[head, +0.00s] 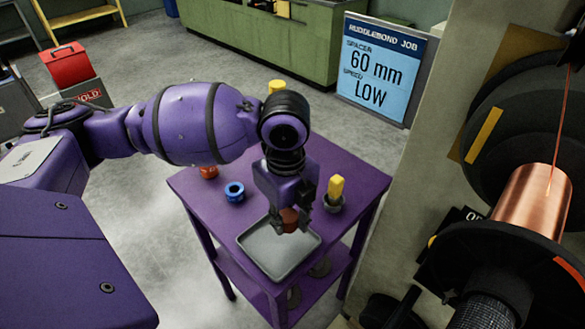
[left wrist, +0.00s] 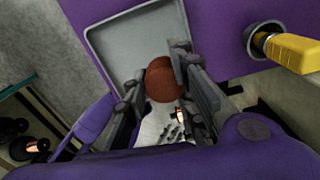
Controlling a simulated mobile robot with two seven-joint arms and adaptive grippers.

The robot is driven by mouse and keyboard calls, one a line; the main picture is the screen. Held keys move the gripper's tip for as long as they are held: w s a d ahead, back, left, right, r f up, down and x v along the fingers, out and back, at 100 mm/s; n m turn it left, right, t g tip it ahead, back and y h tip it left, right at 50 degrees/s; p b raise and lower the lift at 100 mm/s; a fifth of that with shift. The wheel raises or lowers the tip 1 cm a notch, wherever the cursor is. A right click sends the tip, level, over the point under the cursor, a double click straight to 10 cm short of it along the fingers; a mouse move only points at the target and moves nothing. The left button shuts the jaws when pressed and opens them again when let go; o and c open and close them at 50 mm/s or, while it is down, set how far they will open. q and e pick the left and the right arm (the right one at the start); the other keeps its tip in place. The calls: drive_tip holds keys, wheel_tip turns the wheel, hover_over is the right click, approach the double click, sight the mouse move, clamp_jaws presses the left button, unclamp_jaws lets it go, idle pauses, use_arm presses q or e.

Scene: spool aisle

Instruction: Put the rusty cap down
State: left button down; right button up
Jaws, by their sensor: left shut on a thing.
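The rusty cap (head: 289,218) is a small red-brown round piece held between the fingers of my left gripper (head: 290,222). In the left wrist view the cap (left wrist: 164,80) sits between the two fingers of the left gripper (left wrist: 160,82), which is shut on it. The cap is over the grey tray (head: 262,262) on the purple table; the tray also shows in the left wrist view (left wrist: 105,50). I cannot tell whether the cap touches the tray. My right gripper is not in view.
On the purple table (head: 215,215) stand a blue ring (head: 234,191), a rust-red piece (head: 208,172) and a yellow-handled tool (head: 336,188) in a dark cup. A yellow piece (head: 276,86) shows behind my arm. A machine with a copper spool (head: 535,200) stands at the right.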

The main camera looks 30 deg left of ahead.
sight(286, 226)
use_arm(q)
drive_tip(key=shift+w+a+f, duration=0.25)
drive_tip(key=shift+w+f, duration=0.05)
drive_tip(key=shift+f, duration=0.15)
drive_tip(key=shift+w+f, duration=0.15)
drive_tip(key=shift+f, duration=1.45)
drive_tip(key=shift+f, duration=0.1)
drive_tip(key=c, duration=1.7)
unclamp_jaws()
drive_tip(key=shift+c, duration=0.2)
wheel_tip(286, 226, up, 12)
drive_tip(key=shift+r+p, duration=0.2)
drive_tip(key=shift+p, duration=0.2)
